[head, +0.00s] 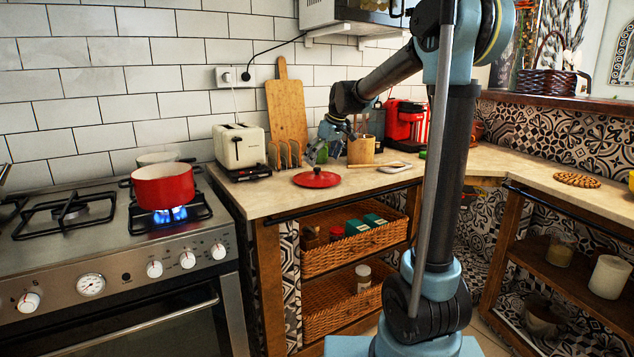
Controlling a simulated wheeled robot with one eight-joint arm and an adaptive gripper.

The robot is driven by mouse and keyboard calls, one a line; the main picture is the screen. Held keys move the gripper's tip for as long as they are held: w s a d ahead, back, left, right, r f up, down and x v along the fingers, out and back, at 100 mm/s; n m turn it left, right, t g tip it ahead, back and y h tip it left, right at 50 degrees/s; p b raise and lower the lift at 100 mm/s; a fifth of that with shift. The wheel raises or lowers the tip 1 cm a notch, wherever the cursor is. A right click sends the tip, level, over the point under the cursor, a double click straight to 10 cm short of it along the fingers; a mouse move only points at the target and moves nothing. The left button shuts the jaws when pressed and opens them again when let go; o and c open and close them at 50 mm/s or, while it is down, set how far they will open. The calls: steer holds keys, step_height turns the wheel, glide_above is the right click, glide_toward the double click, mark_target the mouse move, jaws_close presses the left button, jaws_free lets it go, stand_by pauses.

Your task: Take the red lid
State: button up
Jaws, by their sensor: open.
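The red lid (317,178) lies flat on the beige counter, with its small dark knob on top. My gripper (318,153) is open and empty, above the lid and a little behind it, apart from it as far as I can tell. My arm reaches in from the right and bends down towards the counter. A red pot (163,187) without a lid stands on a lit burner of the stove (100,255) at the left.
A cream toaster (239,145), a toast rack (285,154) and a cutting board (288,110) stand behind the lid. A wooden utensil holder (361,150) and a spoon rest (394,167) are to its right. The counter (270,200) in front is clear.

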mark_target(317, 168)
steer(key=shift+a+x, duration=0.2)
steer(key=shift+x, duration=2.35)
steer(key=shift+r, duration=0.15)
steer(key=c, duration=1.7)
